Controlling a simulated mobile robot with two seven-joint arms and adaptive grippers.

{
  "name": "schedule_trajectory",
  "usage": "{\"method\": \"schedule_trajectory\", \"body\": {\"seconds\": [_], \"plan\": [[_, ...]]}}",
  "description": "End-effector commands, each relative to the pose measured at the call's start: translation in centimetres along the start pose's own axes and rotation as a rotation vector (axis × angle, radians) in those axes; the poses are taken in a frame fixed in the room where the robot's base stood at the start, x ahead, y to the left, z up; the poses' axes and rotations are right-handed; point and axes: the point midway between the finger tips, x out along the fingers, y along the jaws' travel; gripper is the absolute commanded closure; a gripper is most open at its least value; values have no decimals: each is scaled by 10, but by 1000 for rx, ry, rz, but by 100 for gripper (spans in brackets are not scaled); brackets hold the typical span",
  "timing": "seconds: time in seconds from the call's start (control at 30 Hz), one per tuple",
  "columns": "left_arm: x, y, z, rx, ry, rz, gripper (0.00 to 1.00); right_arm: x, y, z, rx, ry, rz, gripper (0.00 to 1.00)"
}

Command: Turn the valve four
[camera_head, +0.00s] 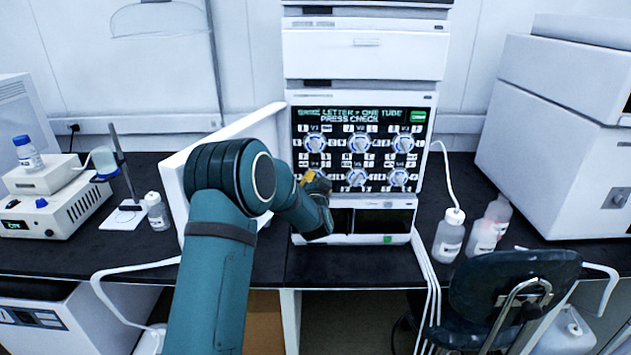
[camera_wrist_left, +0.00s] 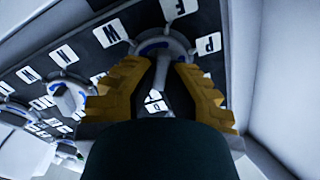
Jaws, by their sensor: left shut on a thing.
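The valve panel (camera_head: 360,115) is a black plate with two rows of three round white knobs and small letter cards around them. Valve four is the lower-left knob, largely hidden by my left gripper (camera_head: 309,178) in the head view. In the left wrist view, valve four (camera_wrist_left: 163,48) has a pale round body with a blue arc, and cards reading W, F, P and D lie around it. The yellow fingers of my left gripper (camera_wrist_left: 157,90) are shut on its grey handle (camera_wrist_left: 161,76), one finger on each side. My right gripper is in neither view.
A screen above the knobs reads partly "letter = one tube, press check", with a green button (camera_head: 418,116) at its right. A white open door (camera_head: 172,185) stands left of the panel. Bottles (camera_head: 450,236) and a chair (camera_head: 512,290) are at the right.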

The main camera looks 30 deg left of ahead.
Motion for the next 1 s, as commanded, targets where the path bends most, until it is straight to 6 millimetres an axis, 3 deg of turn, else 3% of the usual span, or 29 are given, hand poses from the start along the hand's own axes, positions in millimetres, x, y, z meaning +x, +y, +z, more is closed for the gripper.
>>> {"method": "schedule_trajectory", "body": {"seconds": [0.43, 0.5, 0.53, 0.87, 1.0], "plan": [[1, -1, -2, 10, 4, -3, 100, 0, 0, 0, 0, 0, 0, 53], [1, -1, -2, 10, 4, -3, 67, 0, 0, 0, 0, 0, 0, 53], [1, -1, -2, 10, 4, -3, 59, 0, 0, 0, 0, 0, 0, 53], [-1, 0, -1, 9, 1, -1, 59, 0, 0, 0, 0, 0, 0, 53], [-12, 0, -1, 9, 1, 1, 59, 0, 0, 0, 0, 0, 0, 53]]}}
